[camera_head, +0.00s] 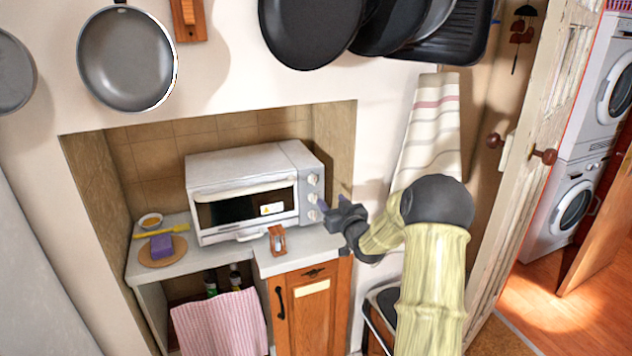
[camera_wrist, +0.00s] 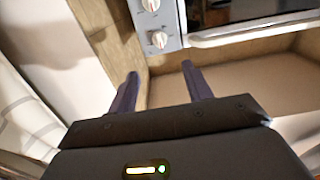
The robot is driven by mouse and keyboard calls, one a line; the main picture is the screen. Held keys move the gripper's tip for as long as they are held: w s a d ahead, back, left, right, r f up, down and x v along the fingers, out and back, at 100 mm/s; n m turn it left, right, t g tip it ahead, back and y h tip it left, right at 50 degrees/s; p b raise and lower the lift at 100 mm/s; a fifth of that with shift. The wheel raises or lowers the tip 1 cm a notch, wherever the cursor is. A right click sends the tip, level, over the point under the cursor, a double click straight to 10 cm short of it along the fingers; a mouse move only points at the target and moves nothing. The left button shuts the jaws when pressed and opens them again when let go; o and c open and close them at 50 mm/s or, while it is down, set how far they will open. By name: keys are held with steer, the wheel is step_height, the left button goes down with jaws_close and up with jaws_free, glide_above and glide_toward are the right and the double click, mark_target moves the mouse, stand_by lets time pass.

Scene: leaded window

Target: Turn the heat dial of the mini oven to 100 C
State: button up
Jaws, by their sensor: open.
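The mini oven (camera_head: 245,195) is white with a dark glass door, and stands on a counter in a wall niche. A column of round dials (camera_head: 313,197) runs down its right front edge. Their marks and settings are too small to read, so I cannot tell which is the heat dial. In the wrist view two pale dials show, one at the top edge (camera_wrist: 150,5) and one lower (camera_wrist: 158,39). My gripper (camera_head: 329,208) is open and empty, just right of the lower dials. In the wrist view its fingertips (camera_wrist: 160,69) are apart, below the dials and seemingly not touching them.
A small wooden-framed object (camera_head: 277,239) stands on the counter before the oven. A purple block (camera_head: 161,245) on a round board, a yellow-handled brush (camera_head: 160,231) and a small bowl (camera_head: 150,220) are to its left. The niche's right wall (camera_head: 334,150) is close beside the dials.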

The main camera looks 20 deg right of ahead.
mark_target(315, 181)
steer(key=w+p, duration=0.3)
steer(key=w, duration=1)
steer(key=shift+w+p, duration=0.15)
steer(key=shift+p, duration=0.15)
steer(key=c, duration=0.9)
